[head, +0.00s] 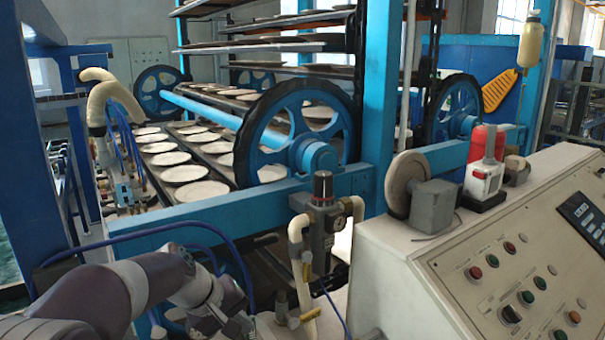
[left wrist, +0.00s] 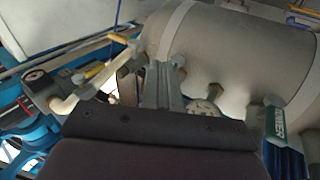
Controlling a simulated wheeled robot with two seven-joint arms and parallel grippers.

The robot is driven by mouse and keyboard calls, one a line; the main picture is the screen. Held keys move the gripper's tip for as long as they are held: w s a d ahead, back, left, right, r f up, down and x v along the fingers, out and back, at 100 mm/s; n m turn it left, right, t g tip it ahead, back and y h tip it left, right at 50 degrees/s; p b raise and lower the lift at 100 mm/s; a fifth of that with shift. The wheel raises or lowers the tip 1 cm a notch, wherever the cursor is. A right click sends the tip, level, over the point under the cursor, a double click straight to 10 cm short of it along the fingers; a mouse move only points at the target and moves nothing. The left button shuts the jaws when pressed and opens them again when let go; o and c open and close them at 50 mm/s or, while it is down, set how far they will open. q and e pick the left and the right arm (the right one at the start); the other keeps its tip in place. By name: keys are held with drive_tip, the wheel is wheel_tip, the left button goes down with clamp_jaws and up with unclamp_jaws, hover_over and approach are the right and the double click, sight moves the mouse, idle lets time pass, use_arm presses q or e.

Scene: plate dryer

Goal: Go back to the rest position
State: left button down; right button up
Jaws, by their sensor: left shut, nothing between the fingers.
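My left gripper (head: 236,326) is at the bottom of the head view, at the end of my purple and grey arm. It is low, left of the valve unit with a gauge (head: 322,215). Its fingers are small and dark there; it is shut and holds nothing. In the left wrist view, the dark wrist body fills the bottom, and a large grey tank (left wrist: 235,70) lies beyond it. My right gripper is in neither view.
The blue plate dryer (head: 240,200) stands ahead, with blue wheels and several pale plates (head: 195,192) on its racks. A control panel (head: 500,270) with buttons is at the right, with a red and white device (head: 484,170) on top. Pipes and hoses surround the valve unit.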

use_arm(q)
drive_tip(key=s+a+f+m+g+y+p, duration=0.1)
drive_tip(key=s+a+m+p, duration=0.1)
drive_tip(key=s, duration=0.4)
drive_tip(key=s+a+f+m+g+y+p, duration=0.1)
drive_tip(key=s+a+f+m+y+p, duration=0.1)
drive_tip(key=s, duration=0.5)
drive_tip(key=s+a+f+m+g+y+p, duration=0.1)
drive_tip(key=s+a+m+p, duration=0.1)
drive_tip(key=s, duration=0.4)
drive_tip(key=shift+s+a+f+y+p, duration=0.2)
drive_tip(key=shift+a+f+y+p, duration=0.25)
drive_tip(key=shift+p, duration=0.75)
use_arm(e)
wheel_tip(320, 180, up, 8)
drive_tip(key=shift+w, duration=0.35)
use_arm(q)
drive_tip(key=shift+r, duration=0.1)
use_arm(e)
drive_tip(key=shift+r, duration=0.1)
